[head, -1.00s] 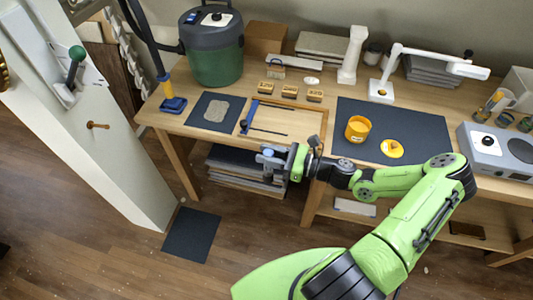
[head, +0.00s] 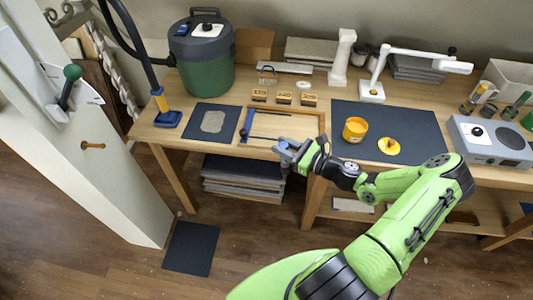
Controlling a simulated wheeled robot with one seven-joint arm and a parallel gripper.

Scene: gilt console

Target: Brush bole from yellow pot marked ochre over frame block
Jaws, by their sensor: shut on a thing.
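The yellow pot (head: 355,130) stands upright and open on the dark mat at the right; its label is too small to read. A yellow lid (head: 388,146) lies beside it. A dark, thin-handled tool (head: 262,138), likely the brush, lies across the shallow wooden tray (head: 325,125), its left end by a blue rest (head: 247,124). My gripper (head: 284,148) is at the tray's front edge, shut at this tool's right end; the fingers hide the grip. A second thin tool (head: 270,113) lies farther back. I cannot make out which thing is the frame block.
A dark mat (head: 428,125) lies under the pot. Several small numbered blocks (head: 284,98) stand behind the tray. A grey irregular piece (head: 213,121) lies on a small mat at left. A green vacuum (head: 203,60), white lamp (head: 372,90) and grey hotplate (head: 490,140) stand around.

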